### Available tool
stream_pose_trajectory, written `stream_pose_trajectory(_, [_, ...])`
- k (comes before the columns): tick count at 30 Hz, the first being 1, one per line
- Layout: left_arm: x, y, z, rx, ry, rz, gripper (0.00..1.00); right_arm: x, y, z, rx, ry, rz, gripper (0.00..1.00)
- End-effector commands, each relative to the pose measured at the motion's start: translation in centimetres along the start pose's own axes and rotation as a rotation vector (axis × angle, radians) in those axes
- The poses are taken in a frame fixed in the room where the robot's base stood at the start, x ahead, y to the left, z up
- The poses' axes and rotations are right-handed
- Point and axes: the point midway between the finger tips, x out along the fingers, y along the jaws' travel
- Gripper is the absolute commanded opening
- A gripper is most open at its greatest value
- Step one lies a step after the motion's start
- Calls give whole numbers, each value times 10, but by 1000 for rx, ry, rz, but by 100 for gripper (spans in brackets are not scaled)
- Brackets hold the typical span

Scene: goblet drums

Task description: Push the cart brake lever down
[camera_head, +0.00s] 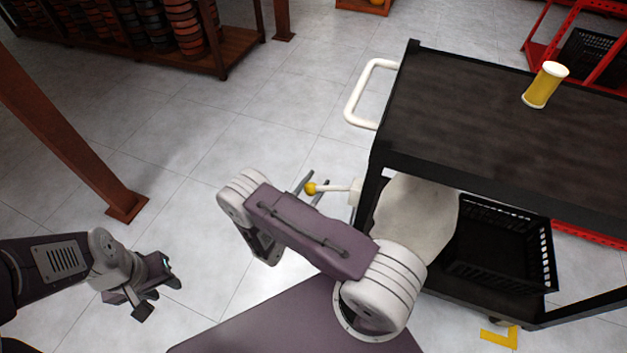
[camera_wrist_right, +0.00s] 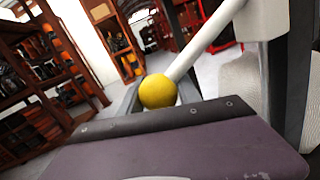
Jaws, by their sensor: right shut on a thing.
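The brake lever (camera_head: 335,188) is a white rod with a yellow ball knob, sticking out leftward from the cart's near-left post. In the right wrist view the knob (camera_wrist_right: 158,91) sits just past the gripper's purple body, and the rod slants up to the right. My right gripper (camera_head: 312,187) is shut on the lever at its knob, one finger on each side. My left gripper (camera_head: 160,297) is open and empty over the floor at the lower left. The black cart (camera_head: 480,115) stands on the right; my right arm hides part of its near-left side.
A white handle (camera_head: 365,92) juts from the cart's left end. A brown post (camera_head: 75,130) stands at left; floor between is clear.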

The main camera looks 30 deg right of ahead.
Motion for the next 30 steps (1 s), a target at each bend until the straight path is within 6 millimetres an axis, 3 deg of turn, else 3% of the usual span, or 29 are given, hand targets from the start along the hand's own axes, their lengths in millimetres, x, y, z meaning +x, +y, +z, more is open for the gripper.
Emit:
stream_pose_trajectory(4, [-1,0,0,0,0,0,36,0,0,4,-5,-7,0,0])
stream_pose_trajectory(5, [-1,0,0,0,0,0,36,0,0,4,-5,-7,0,46])
stream_pose_trajectory(6, [-1,0,0,0,0,0,36,0,0,4,-5,-7,0,57])
stream_pose_trajectory(7, [-1,0,0,0,0,0,36,0,0,4,-4,-7,0,60])
stream_pose_trajectory(19, [-3,0,0,0,0,0,36,-8,1,2,0,-2,3,60])
stream_pose_trajectory(30, [-9,0,-1,0,0,0,36,-70,1,2,1,-2,5,60])
